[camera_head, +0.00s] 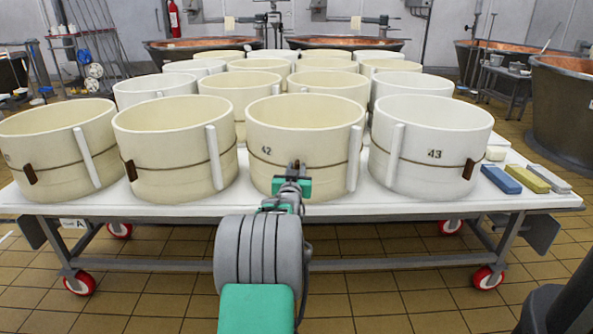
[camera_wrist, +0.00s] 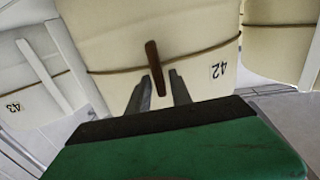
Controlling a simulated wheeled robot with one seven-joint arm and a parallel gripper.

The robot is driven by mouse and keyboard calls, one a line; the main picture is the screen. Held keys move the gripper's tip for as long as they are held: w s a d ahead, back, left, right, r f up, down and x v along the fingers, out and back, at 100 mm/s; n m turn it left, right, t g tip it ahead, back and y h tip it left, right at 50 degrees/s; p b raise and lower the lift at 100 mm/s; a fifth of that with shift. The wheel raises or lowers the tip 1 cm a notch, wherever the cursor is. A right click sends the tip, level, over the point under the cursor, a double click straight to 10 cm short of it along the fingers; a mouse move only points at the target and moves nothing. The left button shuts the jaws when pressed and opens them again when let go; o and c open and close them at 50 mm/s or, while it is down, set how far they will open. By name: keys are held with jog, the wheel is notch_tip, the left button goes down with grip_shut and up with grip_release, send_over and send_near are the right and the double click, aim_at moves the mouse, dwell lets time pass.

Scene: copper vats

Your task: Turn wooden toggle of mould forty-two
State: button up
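Mould forty-two (camera_head: 290,135) is a cream round mould with a brown cord around it and the number 42 on its wall; its wall also fills the middle of the wrist view (camera_wrist: 110,40). Its dark brown wooden toggle (camera_wrist: 154,65) sits across the cord, nearly upright and slightly tilted in the wrist view. My gripper (camera_head: 292,172) is in front of the mould and mostly hides the toggle in the head view. In the wrist view its two grey fingers (camera_wrist: 160,92) are apart, with the toggle's near end between them. Contact cannot be told.
Mould 43 (camera_head: 430,145) stands close at right, and another cream mould (camera_head: 175,150) at left, both with brown toggles. More moulds stand behind on the white table (camera_head: 350,207). Blue (camera_head: 501,180) and yellow (camera_head: 527,178) blocks lie at the right end.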

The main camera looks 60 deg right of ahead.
grip_shut()
jog(key=shift+w+n, duration=0.1)
jog(key=shift+n, duration=0.2)
dwell(0.3)
jog(key=shift+w+a+f+n, duration=0.1)
jog(key=shift+w+f+n, duration=0.2)
jog(key=shift+n, duration=2.55)
jog(key=shift+w+a+f+n, duration=0.15)
jog(key=shift+w+f+n, duration=0.15)
jog(key=shift+n, duration=2.6)
jog(key=shift+w+a+f+n, duration=0.1)
jog(key=shift+w+f+n, duration=0.2)
jog(key=shift+n, duration=2.55)
jog(key=shift+o, duration=1.2)
grip_release()
jog(key=shift+s, duration=0.1)
